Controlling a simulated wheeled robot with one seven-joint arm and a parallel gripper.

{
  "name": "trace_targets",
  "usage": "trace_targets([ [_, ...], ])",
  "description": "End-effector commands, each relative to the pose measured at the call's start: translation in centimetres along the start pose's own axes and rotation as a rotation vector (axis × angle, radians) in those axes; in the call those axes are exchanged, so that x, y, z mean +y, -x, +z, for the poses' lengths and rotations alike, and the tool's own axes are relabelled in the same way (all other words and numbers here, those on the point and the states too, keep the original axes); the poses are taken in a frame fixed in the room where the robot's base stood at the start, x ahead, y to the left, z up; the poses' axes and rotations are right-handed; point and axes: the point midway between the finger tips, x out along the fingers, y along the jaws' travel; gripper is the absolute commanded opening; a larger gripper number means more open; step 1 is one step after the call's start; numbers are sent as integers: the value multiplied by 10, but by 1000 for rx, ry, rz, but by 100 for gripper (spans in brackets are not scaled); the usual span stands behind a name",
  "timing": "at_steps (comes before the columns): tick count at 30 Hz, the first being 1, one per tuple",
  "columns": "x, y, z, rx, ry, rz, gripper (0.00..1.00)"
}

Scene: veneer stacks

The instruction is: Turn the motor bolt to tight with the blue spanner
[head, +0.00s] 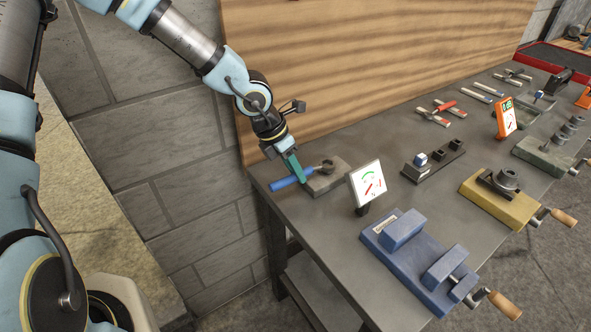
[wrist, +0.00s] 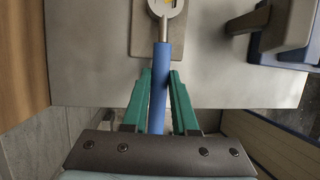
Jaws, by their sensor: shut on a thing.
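The blue spanner (head: 286,181) is at the near left end of the bench. Its blue handle also shows in the wrist view (wrist: 161,75). My gripper (head: 296,174) has green fingers, which in the wrist view (wrist: 160,78) are shut on the handle. The spanner's pale head (wrist: 167,6) is at the top edge of the wrist view, with a small yellow patch inside it. In the head view the head meets the motor bolt (head: 327,165) on a grey block (head: 324,183). I cannot tell exactly how it sits on the bolt.
A white gauge card (head: 367,183) with green and red marks stands right of the block. A blue vise (head: 412,256) and a yellow vise (head: 503,199) stand farther right. A wooden panel (head: 370,55) rises behind the bench (head: 330,245). Several tools lie farther back.

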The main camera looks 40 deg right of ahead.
Motion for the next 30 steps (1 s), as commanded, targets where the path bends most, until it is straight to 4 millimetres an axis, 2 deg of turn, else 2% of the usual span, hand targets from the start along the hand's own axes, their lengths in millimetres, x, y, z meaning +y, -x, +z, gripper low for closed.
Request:
trace_targets([
  [20, 2, -14, -5, 0, 0, 0, 0],
  [30, 7, -10, -3, 7, -43, -18, 0],
])
